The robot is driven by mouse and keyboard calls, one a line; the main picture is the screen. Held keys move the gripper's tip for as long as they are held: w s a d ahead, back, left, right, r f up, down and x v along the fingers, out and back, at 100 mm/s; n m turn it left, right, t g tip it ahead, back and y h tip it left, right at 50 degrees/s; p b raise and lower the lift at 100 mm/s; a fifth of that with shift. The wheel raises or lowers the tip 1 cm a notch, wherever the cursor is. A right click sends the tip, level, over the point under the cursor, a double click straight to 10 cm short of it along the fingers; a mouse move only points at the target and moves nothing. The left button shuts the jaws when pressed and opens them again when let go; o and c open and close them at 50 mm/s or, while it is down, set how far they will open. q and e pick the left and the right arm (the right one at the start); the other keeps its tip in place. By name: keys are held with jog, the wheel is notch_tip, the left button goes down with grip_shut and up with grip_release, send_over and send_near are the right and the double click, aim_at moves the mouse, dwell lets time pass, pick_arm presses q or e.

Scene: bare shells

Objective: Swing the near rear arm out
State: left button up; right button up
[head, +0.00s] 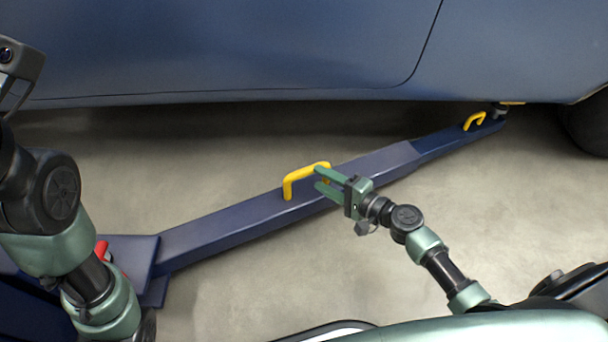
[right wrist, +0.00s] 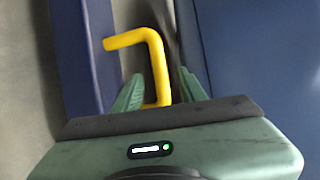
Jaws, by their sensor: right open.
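The near rear arm (head: 240,218) is a long blue lift arm that runs from the lower left up to the right. Its far end lies under the edge of the blue car (head: 240,50). A yellow handle (head: 290,184) stands on its middle. A second yellow handle (head: 474,121) is near its tip. My right gripper (head: 322,180) is open at the right end of the middle handle. In the right wrist view, the bar of this handle (right wrist: 157,65) lies between the two open fingers. My left arm is at the left edge, and its fingers are out of view.
A red part (head: 102,249) shows at the arm's inner end, partly behind my left arm. A dark tyre (head: 588,124) stands at the right edge, near the arm's tip. The grey floor (head: 225,300) in front of the arm is clear.

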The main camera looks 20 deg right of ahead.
aim_at(306, 172)
jog(key=b+x, duration=0.1)
jog(key=x, duration=0.5)
jog(key=shift+w+f, duration=0.1)
grip_shut()
dwell(1.3)
